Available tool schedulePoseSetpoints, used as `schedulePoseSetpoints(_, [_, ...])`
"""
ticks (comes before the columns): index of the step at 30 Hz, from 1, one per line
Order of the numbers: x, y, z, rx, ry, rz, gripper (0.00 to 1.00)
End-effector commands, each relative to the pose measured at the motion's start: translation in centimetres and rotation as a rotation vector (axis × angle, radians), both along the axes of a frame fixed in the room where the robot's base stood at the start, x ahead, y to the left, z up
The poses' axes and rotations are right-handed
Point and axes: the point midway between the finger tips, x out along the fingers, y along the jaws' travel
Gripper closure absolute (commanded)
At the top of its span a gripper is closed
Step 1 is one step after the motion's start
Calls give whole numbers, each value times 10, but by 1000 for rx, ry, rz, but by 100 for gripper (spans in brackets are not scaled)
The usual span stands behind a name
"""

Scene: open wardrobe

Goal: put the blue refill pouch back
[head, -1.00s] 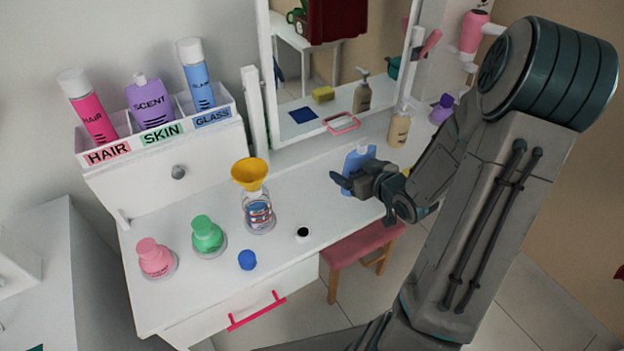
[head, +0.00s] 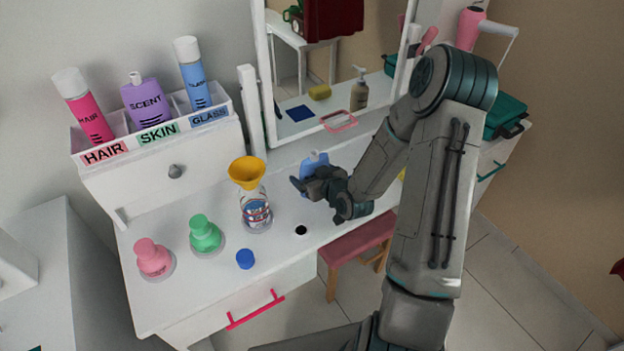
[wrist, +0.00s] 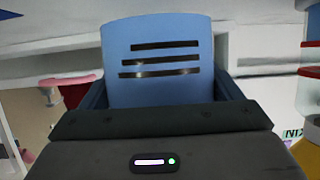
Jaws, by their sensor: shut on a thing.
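The blue refill pouch (head: 311,161) is held upright over the white vanity top, to the right of the clear bottle (head: 256,213). Whether its base touches the top is hidden. My gripper (head: 312,182) is shut on it. In the wrist view the pouch (wrist: 157,88), with dark stripes on its face, stands between the jaws (wrist: 160,105). A yellow funnel (head: 247,172) sits in the mouth of the clear bottle, apart from the pouch. A blue cap (head: 245,259) lies in front of the bottle.
A green flask (head: 205,235) and a pink flask (head: 153,258) stand at the left. A labelled rack (head: 133,149) holds several bottles. A mirror (head: 250,100) stands behind the pouch. A small black round thing (head: 301,230) is near the front edge. A stool (head: 350,250) is below.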

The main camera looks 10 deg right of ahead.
Motion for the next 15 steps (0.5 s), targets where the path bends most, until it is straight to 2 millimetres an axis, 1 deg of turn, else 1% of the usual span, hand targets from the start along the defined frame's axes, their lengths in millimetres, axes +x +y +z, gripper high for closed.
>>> schedulePoseSetpoints(1, [0, 0, -7, 2, 3, 0, 48])
schedulePoseSetpoints(3, [0, 0, -14, 2, 1, -1, 48])
schedulePoseSetpoints(6, [0, 0, -20, 1, 0, 0, 48])
schedulePoseSetpoints(15, [0, 0, -22, -1, -1, 0, 48])
